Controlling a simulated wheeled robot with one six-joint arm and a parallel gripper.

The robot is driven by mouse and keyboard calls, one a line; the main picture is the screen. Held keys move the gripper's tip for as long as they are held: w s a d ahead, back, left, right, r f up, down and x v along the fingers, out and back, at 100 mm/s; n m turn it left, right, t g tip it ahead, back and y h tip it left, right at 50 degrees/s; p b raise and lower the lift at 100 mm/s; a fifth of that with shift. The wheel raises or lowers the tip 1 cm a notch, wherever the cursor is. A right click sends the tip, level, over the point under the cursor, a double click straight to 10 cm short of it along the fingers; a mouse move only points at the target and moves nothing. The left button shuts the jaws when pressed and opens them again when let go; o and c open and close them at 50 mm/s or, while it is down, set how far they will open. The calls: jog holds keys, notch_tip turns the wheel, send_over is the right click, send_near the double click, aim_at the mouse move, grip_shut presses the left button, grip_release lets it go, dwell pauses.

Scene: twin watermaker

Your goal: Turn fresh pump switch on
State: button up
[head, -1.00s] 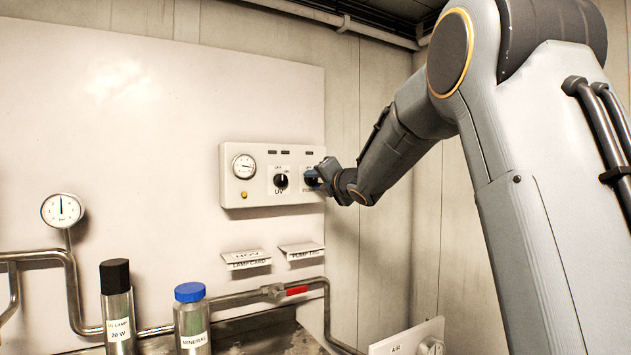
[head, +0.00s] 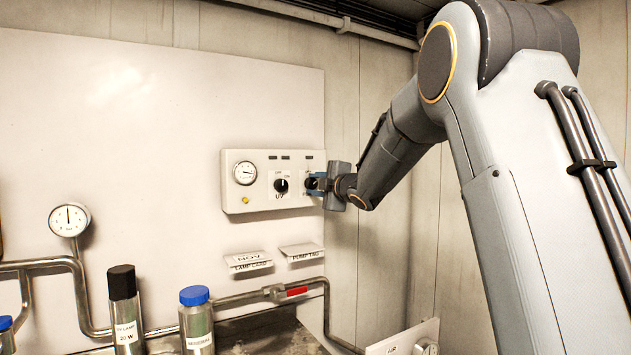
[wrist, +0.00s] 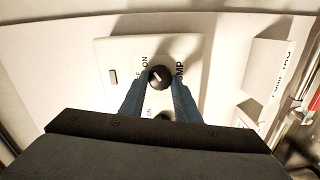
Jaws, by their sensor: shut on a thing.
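The pump switch is a round black knob (head: 310,184) at the right end of the white control box (head: 238,197). It also shows in the wrist view (wrist: 159,77), beside printed "ON" and "PUMP" labels. My gripper (head: 317,183) reaches it from the right. In the wrist view, the two blue fingertips of my gripper (wrist: 159,80) are shut on the knob, one on each side. A short light mark shows on the knob's face; its exact setting is hard to tell.
The black UV knob (head: 281,186) and a round gauge (head: 245,172) are left of the pump switch. Lamp card (head: 249,264) and pump tag (head: 302,252) holders are below. Bottles (head: 196,320) and pipes stand lower left. The wall above the box is clear.

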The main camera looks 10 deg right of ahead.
jog(key=shift+m+p, duration=0.3)
jog(key=shift+m, duration=0.2)
jog(key=o, duration=1)
jog(key=shift+o, duration=0.2)
jog(key=b+v, duration=0.2)
jog(key=v, duration=0.5)
jog(key=shift+s, duration=0.4)
jog(key=shift+d, duration=0.1)
jog(key=shift+s, duration=0.1)
